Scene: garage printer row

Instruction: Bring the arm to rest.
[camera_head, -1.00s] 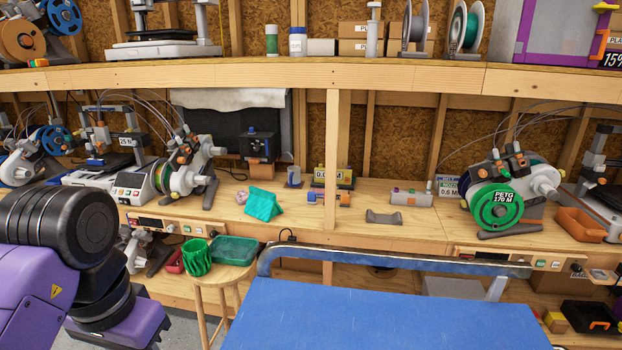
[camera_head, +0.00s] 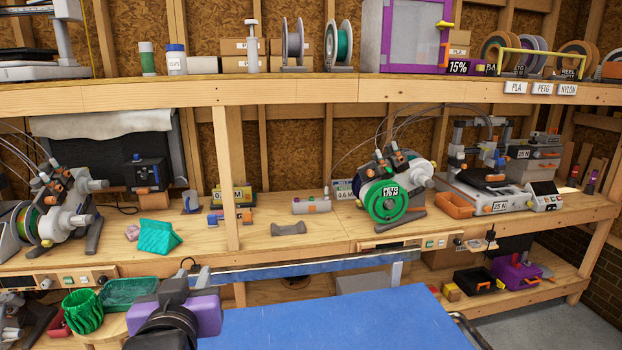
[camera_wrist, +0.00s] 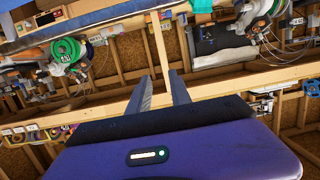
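My gripper (camera_wrist: 161,84) shows in the wrist view with its two grey fingers apart and nothing between them. It is open and empty. The wrist view is tilted and nearly upside down, with the wooden bench and shelving beyond the fingers. In the head view, part of my purple and black arm (camera_head: 200,312) shows at the bottom, left of the middle, in front of the bench. The fingers cannot be made out clearly there.
A blue panel (camera_head: 340,322) fills the lower middle. A green ribbed pot (camera_head: 82,312) and a green tray (camera_head: 128,291) are left of my arm. The bench (camera_head: 310,250) behind holds a teal block (camera_head: 158,237), a grey bracket (camera_head: 288,229) and a PETG spool (camera_head: 388,201). Grey floor shows lower right.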

